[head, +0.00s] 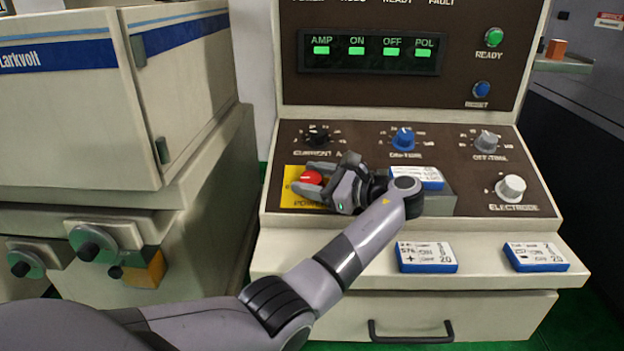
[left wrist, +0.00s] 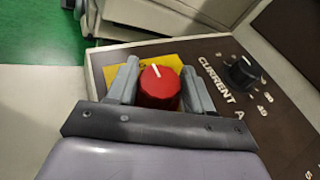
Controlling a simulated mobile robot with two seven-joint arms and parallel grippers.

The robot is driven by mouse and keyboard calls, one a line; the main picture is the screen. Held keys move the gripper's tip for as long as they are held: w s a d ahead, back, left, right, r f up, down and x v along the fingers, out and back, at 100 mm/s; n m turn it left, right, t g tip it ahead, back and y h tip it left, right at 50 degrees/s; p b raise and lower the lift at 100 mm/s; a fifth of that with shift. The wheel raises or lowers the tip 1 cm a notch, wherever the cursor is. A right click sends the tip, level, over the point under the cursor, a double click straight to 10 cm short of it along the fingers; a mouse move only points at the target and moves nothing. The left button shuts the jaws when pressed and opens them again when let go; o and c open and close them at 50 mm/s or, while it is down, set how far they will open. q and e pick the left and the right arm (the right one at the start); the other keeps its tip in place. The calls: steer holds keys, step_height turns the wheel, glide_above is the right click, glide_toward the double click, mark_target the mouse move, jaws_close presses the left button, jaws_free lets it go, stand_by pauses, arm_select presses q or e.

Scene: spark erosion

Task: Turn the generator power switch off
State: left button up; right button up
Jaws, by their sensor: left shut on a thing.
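The generator power switch (head: 312,178) is a red knob on a yellow plate (head: 291,199) at the left of the sloping brown control panel. Lettering on the plate is mostly covered by my gripper. My left gripper (head: 311,183) reaches it from the right and is shut on the red knob. In the left wrist view the red knob (left wrist: 160,87) sits between the two grey fingers, one on each side. A white mark on its top points up and slightly left in that view. My right gripper is not in view.
The panel also holds a black current knob (head: 317,135), a blue knob (head: 403,139), a grey knob (head: 486,141) and a white electrode knob (head: 510,188). Blue-and-white boxes (head: 427,257) lie on the ledge, and one (head: 418,177) lies behind my wrist. A cream cabinet (head: 80,120) stands left.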

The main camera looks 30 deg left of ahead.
mark_target(311, 178)
arm_select(q)
steer(key=shift+f, duration=0.1)
steer(key=o, duration=1)
steer(key=shift+a, duration=0.1)
steer(key=shift+c, duration=0.2)
step_height(311, 178, up, 20)
